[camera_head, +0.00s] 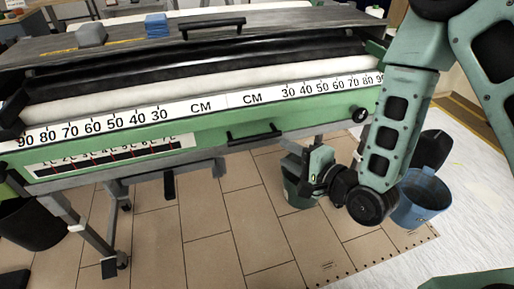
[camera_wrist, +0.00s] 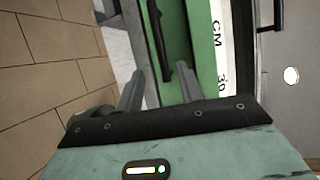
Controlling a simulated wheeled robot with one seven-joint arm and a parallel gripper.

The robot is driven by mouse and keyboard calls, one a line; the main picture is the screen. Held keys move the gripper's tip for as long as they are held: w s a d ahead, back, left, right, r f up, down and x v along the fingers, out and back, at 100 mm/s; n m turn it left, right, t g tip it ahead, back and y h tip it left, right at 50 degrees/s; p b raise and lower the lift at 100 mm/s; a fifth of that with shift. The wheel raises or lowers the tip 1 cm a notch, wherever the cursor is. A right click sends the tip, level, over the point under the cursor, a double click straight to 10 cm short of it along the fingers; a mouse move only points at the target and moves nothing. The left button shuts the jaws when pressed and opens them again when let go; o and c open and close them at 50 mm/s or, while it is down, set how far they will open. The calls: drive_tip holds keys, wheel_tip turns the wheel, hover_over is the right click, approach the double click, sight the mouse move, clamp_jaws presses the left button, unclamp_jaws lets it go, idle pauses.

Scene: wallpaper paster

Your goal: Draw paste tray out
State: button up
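The paste tray shows as the green front panel (camera_head: 210,145) of the wallpaper machine, below the CM ruler strip, though its exact edges are hard to tell. A black bar handle (camera_head: 254,135) is fixed on that front. My gripper (camera_head: 304,165) is below and to the right of the handle in the head view, apart from it. In the wrist view, the two fingers of my gripper (camera_wrist: 162,80) are spread with nothing held between them. The black handle (camera_wrist: 158,42) appears ahead, lined up with the gap between the fingers, against the green panel (camera_wrist: 178,35).
A dark green bin (camera_head: 298,190) stands on the floor behind my gripper, and a blue bucket (camera_head: 422,198) stands to the right. A black knob (camera_head: 360,115) sticks out at the panel's right end. The tiled floor (camera_head: 215,230) before the machine is mostly clear.

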sight(259, 140)
drive_tip(key=b+x, duration=0.2)
drive_tip(key=x, duration=1)
drive_tip(key=shift+b, duration=0.4)
clamp_jaws()
